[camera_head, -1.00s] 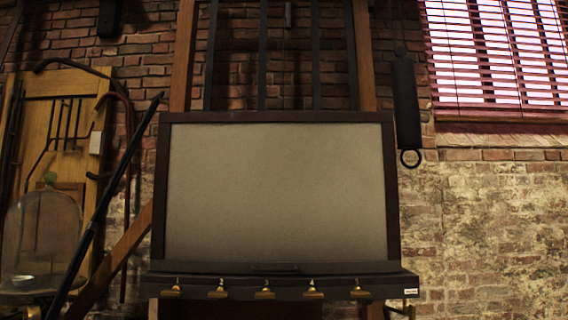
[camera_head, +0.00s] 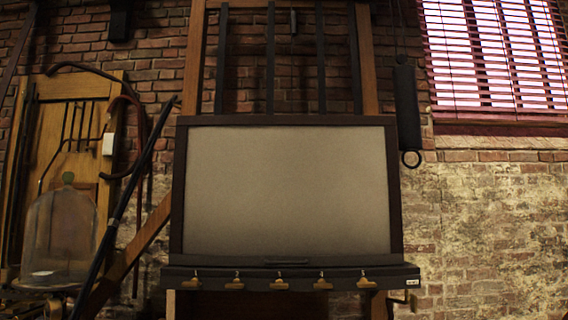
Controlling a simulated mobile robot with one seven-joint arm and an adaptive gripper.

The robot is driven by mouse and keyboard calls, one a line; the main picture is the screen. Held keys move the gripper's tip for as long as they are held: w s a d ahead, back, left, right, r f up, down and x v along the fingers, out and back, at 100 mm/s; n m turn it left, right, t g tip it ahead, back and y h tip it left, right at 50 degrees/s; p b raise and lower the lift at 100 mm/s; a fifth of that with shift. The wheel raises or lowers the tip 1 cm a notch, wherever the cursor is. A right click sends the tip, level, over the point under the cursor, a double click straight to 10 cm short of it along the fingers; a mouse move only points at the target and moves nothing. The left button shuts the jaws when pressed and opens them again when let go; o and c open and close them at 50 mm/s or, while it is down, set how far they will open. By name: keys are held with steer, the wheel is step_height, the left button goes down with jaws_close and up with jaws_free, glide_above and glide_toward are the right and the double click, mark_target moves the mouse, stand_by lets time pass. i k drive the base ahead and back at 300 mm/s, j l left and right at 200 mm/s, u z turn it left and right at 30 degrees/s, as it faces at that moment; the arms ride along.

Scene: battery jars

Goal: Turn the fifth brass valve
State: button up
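A row of several small brass valves runs along the front of a dark ledge under a large framed pale panel (camera_head: 288,190). Counted from the left, the first valve (camera_head: 190,284) is at the left end. The fifth valve (camera_head: 366,283) is at the right end, near a small white label (camera_head: 411,283). Its handle looks much like those of the others; its exact setting is too small to tell. My gripper is not in view.
A glass bell jar (camera_head: 60,235) stands at the lower left, beside a slanting dark pole (camera_head: 125,205) and a wooden board (camera_head: 60,130). A black cylinder with a ring (camera_head: 407,105) hangs right of the panel. A brick wall (camera_head: 490,220) stands behind.

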mark_target(361, 284)
steer(key=i+l+z, duration=0.25)
steer(key=i+l, duration=0.15)
steer(key=i+l+z, duration=0.3)
steer(key=i+l, duration=0.15)
steer(key=l, duration=0.1)
